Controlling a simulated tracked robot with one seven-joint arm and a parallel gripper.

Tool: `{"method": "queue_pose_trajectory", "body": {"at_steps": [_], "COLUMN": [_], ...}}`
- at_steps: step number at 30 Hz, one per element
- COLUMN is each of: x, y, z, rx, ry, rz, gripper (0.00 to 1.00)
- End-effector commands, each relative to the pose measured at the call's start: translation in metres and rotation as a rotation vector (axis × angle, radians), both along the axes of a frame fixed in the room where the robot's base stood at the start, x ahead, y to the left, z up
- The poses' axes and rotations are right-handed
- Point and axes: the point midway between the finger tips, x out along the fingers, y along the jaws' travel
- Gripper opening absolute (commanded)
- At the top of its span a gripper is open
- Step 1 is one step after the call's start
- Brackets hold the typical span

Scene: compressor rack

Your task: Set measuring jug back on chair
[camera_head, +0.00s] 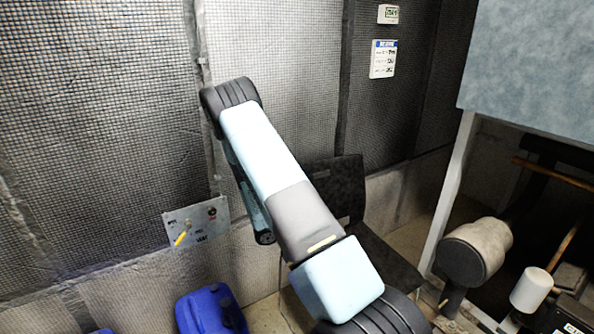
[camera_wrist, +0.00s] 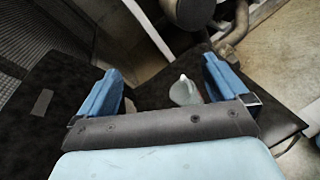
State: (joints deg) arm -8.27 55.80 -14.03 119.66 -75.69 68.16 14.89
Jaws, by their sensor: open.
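The measuring jug (camera_wrist: 184,92) shows in the wrist view as a small pale grey shape with a pointed top, against the dark chair seat. It lies between the two blue fingers of my gripper (camera_wrist: 161,67), closer to the right finger, with a visible gap on the left. My gripper is open. The jug's lower part is hidden behind the gripper's palm. The black chair (camera_wrist: 275,124) spreads below the gripper; in the head view its backrest and seat (camera_head: 388,262) stand behind my arm. The jug and my fingers are hidden in the head view.
Compressor pipework with a grey cylinder (camera_head: 476,252) stands right of the chair, under a large pale blue panel (camera_head: 530,65). A blue container (camera_head: 211,310) is at lower left.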

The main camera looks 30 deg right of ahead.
Motion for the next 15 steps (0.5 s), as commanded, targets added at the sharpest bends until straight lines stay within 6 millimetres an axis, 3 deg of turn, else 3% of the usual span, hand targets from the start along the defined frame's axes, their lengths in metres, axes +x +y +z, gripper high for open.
{"method": "queue_pose_trajectory", "body": {"at_steps": [3, 15], "x": [-0.004, -0.032], "y": [0.009, 0.041], "z": [0.035, 0.132], "rx": [0.052, 0.253], "ry": [-0.079, -0.324], "rz": [-0.067, -0.267], "gripper": [1.0, 1.0]}}
